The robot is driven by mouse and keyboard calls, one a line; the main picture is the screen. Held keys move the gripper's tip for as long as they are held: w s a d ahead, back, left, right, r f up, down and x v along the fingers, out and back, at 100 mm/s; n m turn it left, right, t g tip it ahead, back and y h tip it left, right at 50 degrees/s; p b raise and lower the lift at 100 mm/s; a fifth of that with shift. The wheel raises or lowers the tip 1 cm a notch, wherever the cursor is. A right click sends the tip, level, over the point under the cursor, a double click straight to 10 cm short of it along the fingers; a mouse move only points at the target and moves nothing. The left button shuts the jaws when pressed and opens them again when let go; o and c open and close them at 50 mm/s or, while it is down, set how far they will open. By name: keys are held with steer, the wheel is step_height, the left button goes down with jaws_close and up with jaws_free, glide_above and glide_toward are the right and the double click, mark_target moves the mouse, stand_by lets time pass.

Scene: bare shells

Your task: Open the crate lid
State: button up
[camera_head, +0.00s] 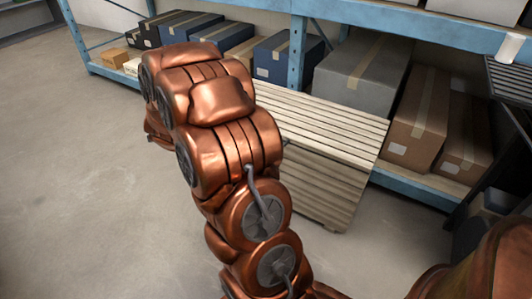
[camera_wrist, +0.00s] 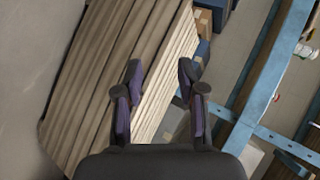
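The wooden slatted crate (camera_head: 325,190) stands on the floor in front of the shelving. Its pale slatted lid (camera_head: 335,128) lies flat on top and looks shut in the head view. My copper arm hides the crate's left part. In the wrist view the crate (camera_wrist: 95,85) fills the left and middle, with its slats running diagonally. My gripper (camera_wrist: 160,72) is open, with its two dark fingers apart over or beside the crate's paler right-hand strip. Nothing shows held between them. Whether a finger touches the crate cannot be told. The gripper is hidden behind my arm in the head view.
A blue shelving rack (camera_head: 297,52) stands close behind the crate, and it also shows in the wrist view (camera_wrist: 270,75). A grey box (camera_head: 362,72) and a brown box (camera_head: 418,118) sit on its lower shelf. The concrete floor (camera_head: 80,170) is clear at the left.

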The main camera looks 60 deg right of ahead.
steer(key=s+d+f+m+g+h+b, duration=0.45)
steer(key=s+d+f, duration=0.25)
steer(key=d, duration=0.2)
steer(key=s+d+f+m+g+h+b, duration=0.3)
steer(key=s+d+f+m+b, duration=0.2)
steer(key=s+d+f, duration=0.4)
steer(key=shift+w+d+f+b, duration=0.1)
steer(key=shift+w+d+b, duration=0.25)
steer(key=shift+d, duration=0.95)
steer(key=shift+w+d+r+b, duration=0.1)
steer(key=shift+w+d+b, duration=0.25)
steer(key=shift+d, duration=1)
steer(key=shift+w+d+f+b, duration=0.15)
steer(key=shift+w+d, duration=0.25)
steer(key=shift+d, duration=0.9)
jaws_close()
